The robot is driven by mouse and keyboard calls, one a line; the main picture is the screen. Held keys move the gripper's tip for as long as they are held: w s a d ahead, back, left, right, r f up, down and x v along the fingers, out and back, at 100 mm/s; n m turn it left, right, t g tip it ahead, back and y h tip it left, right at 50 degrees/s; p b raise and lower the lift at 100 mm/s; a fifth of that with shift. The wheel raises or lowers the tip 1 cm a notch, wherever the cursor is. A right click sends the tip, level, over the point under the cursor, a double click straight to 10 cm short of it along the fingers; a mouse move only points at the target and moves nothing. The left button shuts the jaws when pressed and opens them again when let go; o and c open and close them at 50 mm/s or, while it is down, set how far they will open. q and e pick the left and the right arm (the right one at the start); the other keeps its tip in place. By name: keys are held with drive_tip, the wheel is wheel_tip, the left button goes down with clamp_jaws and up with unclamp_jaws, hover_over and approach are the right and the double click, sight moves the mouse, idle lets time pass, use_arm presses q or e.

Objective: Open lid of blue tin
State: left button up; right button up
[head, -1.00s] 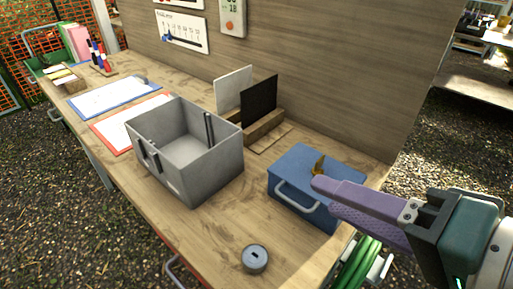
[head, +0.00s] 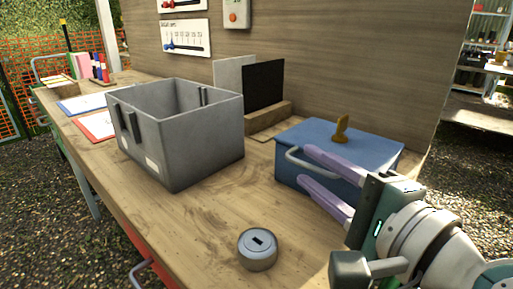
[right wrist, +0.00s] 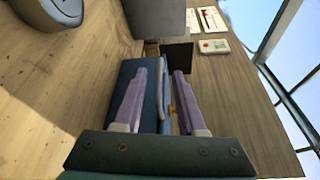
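The blue tin (head: 365,142) stands on the right end of the workbench with its lid down. A brass-coloured catch or knob (head: 341,128) stands up on top, and a pale grey handle (head: 292,162) is on its front. My right gripper (head: 303,167) is open at the tin's front, one purple finger above the other, close to the handle. The fingers hide part of the handle. In the right wrist view the tin (right wrist: 127,72) lies ahead, and part of it shows between the spread fingers (right wrist: 159,72). Contact cannot be told. My left gripper is not in view.
A grey open bin (head: 185,150) stands left of the tin. A small round grey container (head: 257,250) sits near the front edge. Black and white panels (head: 264,85) stand in a wooden holder behind. A wooden wall backs the bench. Bare wood lies between bin and tin.

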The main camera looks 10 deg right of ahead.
sight(300, 161)
drive_tip(key=x, duration=0.5)
drive_tip(key=shift+w+a+b, duration=0.15)
drive_tip(key=shift+w+b, duration=0.1)
drive_tip(key=shift+b, duration=0.15)
drive_tip(key=shift+f, duration=0.15)
clamp_jaws()
